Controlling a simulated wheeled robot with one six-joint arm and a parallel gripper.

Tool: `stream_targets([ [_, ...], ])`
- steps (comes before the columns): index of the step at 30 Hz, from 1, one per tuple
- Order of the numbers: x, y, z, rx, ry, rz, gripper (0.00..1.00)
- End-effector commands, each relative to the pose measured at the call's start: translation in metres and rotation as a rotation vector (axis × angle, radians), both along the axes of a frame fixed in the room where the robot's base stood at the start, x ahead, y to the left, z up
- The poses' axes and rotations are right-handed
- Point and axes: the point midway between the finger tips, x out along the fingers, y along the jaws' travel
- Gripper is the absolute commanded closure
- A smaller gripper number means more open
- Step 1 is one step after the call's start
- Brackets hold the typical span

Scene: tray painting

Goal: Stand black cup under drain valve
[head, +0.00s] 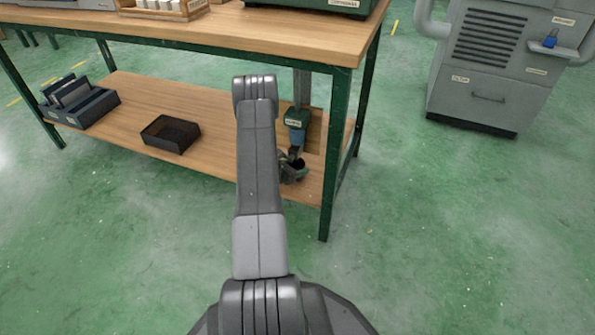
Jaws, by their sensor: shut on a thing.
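The black cup (299,164) is small and dark, with its round mouth facing up, low over the bench's lower shelf near the right end. My gripper (287,168) is shut on it from the left, partly hidden behind my arm. The drain valve (296,118) is a green body with a pale label and a blue lower part, hanging on a grey pipe. Its lower end is just above the cup's mouth. I cannot tell whether the cup's base touches the shelf or whether it is exactly in line with the valve.
The lower shelf (140,100) holds a black mesh basket (171,134) and a dark divided holder (80,103) to the left. A green bench leg (336,160) stands right of the cup. The tabletop (230,28) overhangs the shelf. A grey cabinet (490,70) stands right, with clear floor between.

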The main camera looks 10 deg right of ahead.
Motion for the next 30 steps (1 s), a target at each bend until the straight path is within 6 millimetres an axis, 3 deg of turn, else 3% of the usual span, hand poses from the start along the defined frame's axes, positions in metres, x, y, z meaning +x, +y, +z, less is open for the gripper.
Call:
stream_targets([
  [1, 0.005, -0.01, -0.003, 0.0, -0.002, -0.004, 0.66],
  [4, 0.005, -0.007, -0.017, 0.0, 0.002, 0.001, 0.66],
  [16, 0.004, -0.007, -0.019, 0.0, 0.0, -0.001, 0.66],
  [17, 0.005, -0.007, -0.018, 0.0, 0.0, 0.0, 0.34],
  [19, 0.004, -0.007, -0.018, 0.0, 0.0, 0.0, 0.2],
  [30, 0.004, -0.007, -0.014, 0.0, 0.0, 0.0, 0.18],
])
